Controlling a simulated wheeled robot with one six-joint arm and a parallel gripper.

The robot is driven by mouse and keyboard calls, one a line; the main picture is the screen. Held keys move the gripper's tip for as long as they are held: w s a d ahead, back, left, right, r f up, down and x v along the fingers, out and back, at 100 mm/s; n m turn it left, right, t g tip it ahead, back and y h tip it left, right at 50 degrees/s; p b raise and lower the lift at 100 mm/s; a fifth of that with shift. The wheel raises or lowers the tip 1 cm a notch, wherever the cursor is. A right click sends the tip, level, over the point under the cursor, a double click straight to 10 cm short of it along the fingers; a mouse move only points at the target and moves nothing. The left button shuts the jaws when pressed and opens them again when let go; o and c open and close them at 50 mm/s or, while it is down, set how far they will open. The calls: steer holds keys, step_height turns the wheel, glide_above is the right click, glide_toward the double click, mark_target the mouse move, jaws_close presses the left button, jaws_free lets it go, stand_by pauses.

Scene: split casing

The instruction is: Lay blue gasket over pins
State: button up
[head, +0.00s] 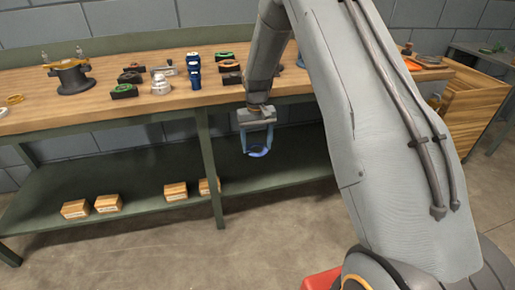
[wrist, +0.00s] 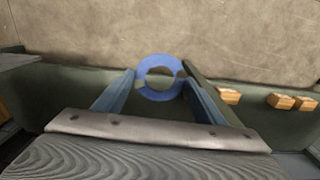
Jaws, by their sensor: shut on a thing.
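A blue ring-shaped gasket (wrist: 160,92) is held between the two fingertips of my gripper (wrist: 158,84) in the wrist view. In the head view my gripper (head: 257,136) is in front of the bench, below the tabletop's front edge, with the blue gasket (head: 258,153) at its fingertips. The gasket is clear of any surface. A dark casing half with a brass-coloured top (head: 70,75) stands at the left of the bench, with two small upright pins (head: 80,53) showing at it.
The wooden bench top (head: 150,113) holds black holders with coloured parts (head: 124,91), blue stacked cylinders (head: 194,72) and a silver fitting (head: 161,84). Several small wooden boxes (head: 107,203) stand on the lower shelf (head: 140,209). A wooden crate (head: 470,115) is at right.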

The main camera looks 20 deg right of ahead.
step_height(320, 180, up, 35)
steer(key=p, duration=1.7)
steer(key=shift+p, duration=0.3)
steer(key=shift+f, duration=0.1)
